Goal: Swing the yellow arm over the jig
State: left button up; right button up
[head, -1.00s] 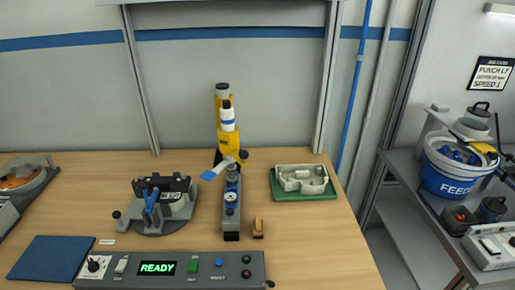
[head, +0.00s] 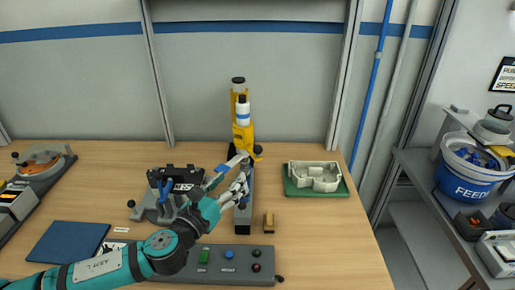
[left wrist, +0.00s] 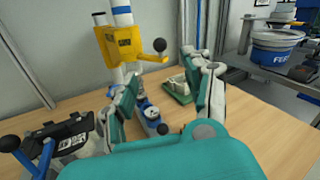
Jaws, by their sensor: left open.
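The yellow arm (head: 241,131) is on an upright press-like post with a white and blue cylinder, at the back middle of the bench. In the left wrist view its yellow body (left wrist: 123,43) has a side lever ending in a black ball knob (left wrist: 160,45). A grey fixture with black clamps and a blue handle (head: 151,208), perhaps the jig, sits left of the post, partly behind my arm. My left gripper (head: 236,183) is open in front of the post's base, apart from the knob. In the left wrist view its fingers (left wrist: 163,75) are spread with nothing held. My right gripper is not in view.
A green tray (head: 340,190) with a pale casting lies right of the post. A small tan block (head: 269,222) lies in front of it. A control box (head: 228,266) runs along the front, partly under my arm. A blue mat (head: 67,241) lies left.

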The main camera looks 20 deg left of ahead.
aim_at(258, 150)
pick_arm(q)
jog(key=w+d+p, duration=0.1)
jog(key=w, duration=0.4)
jog(key=w+d+p, duration=0.1)
jog(key=w, duration=0.4)
jog(key=w+p, duration=0.1)
jog(key=w, duration=0.4)
jog(key=shift+w+d, duration=0.2)
jog(key=shift+d, duration=0.2)
grip_shut()
jog(key=shift+f, duration=0.1)
